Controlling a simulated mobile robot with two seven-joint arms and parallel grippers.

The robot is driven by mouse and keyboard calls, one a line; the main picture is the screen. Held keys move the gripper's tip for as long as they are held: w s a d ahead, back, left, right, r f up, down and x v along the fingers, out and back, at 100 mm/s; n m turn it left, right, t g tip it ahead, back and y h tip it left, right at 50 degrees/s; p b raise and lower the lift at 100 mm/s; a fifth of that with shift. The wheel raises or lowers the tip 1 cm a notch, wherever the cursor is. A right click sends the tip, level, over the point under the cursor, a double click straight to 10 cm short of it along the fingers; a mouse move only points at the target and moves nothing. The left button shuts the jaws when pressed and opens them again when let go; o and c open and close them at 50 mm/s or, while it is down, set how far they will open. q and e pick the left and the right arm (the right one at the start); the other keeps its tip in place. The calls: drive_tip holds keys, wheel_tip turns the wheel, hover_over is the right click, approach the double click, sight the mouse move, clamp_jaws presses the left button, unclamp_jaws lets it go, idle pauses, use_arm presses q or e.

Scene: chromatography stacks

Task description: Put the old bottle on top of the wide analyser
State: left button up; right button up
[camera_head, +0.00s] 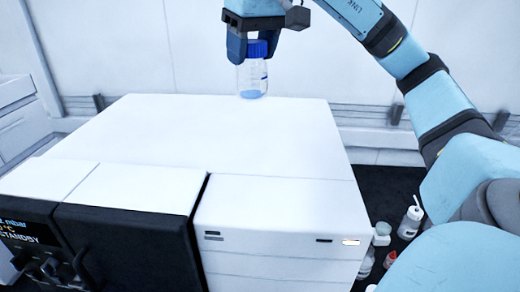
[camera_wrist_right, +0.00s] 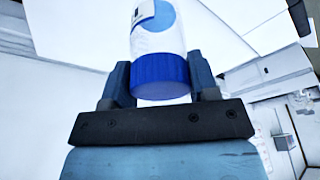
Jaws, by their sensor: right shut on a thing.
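The bottle (camera_head: 252,80) is clear with a blue cap and some blue at its base. My right gripper (camera_head: 257,47) comes down from above and is shut on it near the cap, holding it upright. The bottle appears at the far edge of the white top of the wide analyser (camera_head: 190,125); I cannot tell whether its base touches. In the right wrist view the bottle (camera_wrist_right: 158,40) sits between both fingers of my right gripper (camera_wrist_right: 160,78), its blue cap towards the camera. My left gripper is not in view.
A black-fronted unit (camera_head: 125,245) with a display stands at the front left beside a white-fronted unit (camera_head: 280,240). On the dark surface at the right are a white bottle (camera_head: 410,222) and several small containers. The analyser's top is otherwise clear.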

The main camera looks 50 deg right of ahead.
sight(257, 81)
drive_tip(key=f+b, duration=0.1)
drive_tip(key=f, duration=0.1)
drive_tip(key=s+f+b, duration=0.1)
drive_tip(key=f, duration=0.2)
drive_tip(key=shift+s+f, duration=0.1)
drive_tip(key=shift+f, duration=0.05)
wheel_tip(257, 81, down, 14)
drive_tip(key=shift+f+p, duration=0.1)
drive_tip(key=shift+p, duration=0.3)
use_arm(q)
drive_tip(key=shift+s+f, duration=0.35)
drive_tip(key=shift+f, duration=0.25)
use_arm(e)
drive_tip(key=shift+w, duration=0.2)
drive_tip(key=shift+f, duration=0.2)
drive_tip(key=o, duration=1)
drive_tip(key=shift+c, duration=0.2)
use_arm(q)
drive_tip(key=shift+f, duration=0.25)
